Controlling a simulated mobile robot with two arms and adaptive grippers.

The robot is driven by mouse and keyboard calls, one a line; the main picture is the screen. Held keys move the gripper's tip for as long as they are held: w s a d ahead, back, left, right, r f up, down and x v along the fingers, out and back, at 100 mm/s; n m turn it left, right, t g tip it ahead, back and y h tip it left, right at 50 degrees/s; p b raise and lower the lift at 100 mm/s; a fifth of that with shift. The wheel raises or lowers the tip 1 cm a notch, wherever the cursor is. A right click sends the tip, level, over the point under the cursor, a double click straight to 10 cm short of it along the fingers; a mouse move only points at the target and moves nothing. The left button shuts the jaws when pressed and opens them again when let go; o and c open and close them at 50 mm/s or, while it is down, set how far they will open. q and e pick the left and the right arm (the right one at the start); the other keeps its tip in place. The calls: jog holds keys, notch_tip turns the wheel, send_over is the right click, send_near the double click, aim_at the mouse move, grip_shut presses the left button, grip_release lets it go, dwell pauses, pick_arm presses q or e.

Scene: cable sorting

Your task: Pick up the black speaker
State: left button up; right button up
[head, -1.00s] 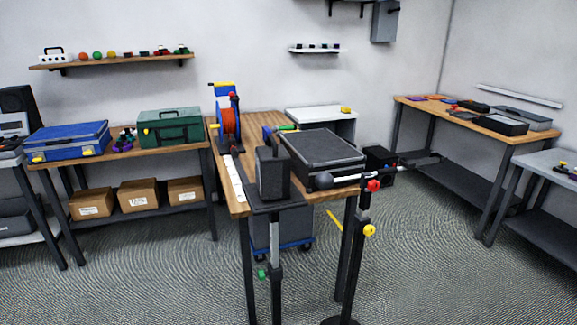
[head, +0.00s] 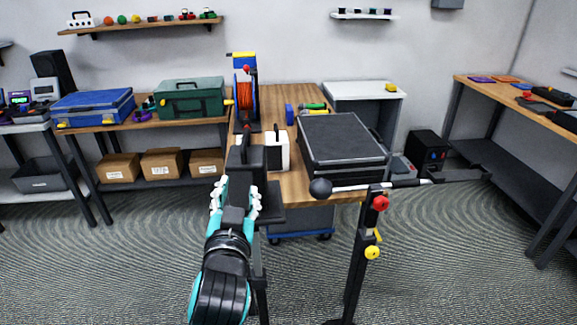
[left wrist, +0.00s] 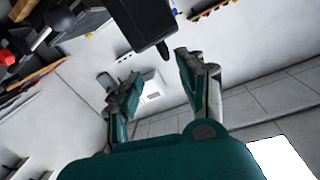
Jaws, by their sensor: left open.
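A black box-shaped speaker (head: 250,162) with a handle on top stands upright on a small plate on a stand, in front of the wooden table, in the head view. My left gripper (head: 236,190) is open and empty just in front of it, fingers pointing towards it; the gripper and arm hide part of the stand. In the left wrist view, a black box (left wrist: 145,18), seemingly this speaker, shows at the top edge, cut off by the frame. The open fingers (left wrist: 160,88) lie below it with no visible contact. My right gripper is not in view.
A wooden table (head: 290,185) behind holds a black case (head: 342,145), a white box (head: 279,150) and a cable reel (head: 245,95). A microphone stand (head: 360,250) with a boom stands close on the right. Another black speaker (head: 53,70) stands far left. Floor between is open.

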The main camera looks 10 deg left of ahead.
aim_at(243, 149)
pick_arm(q)
jog(key=w+a+p, duration=0.1)
jog(key=w, duration=0.2)
jog(key=w+r+p, duration=0.1)
jog(key=w, duration=0.3)
jog(key=w+a, duration=0.1)
jog(key=w, duration=0.2)
jog(key=shift+w+a+r+p, duration=0.15)
jog(key=shift+a+r+p, duration=0.15)
jog(key=shift+a+p, duration=0.1)
jog(key=shift+w+a+r+p, duration=0.15)
jog(key=shift+w+p, duration=0.2)
jog(key=shift+w, duration=0.45)
jog(key=w+p, duration=0.1)
jog(key=w, duration=0.2)
jog(key=shift+w+r, duration=0.15)
jog(key=shift+w, duration=0.2)
jog(key=shift+w+a, duration=0.1)
jog(key=shift+w, duration=0.35)
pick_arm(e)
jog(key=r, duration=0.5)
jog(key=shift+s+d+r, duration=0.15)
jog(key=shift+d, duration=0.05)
pick_arm(q)
jog(key=shift+s, duration=0.1)
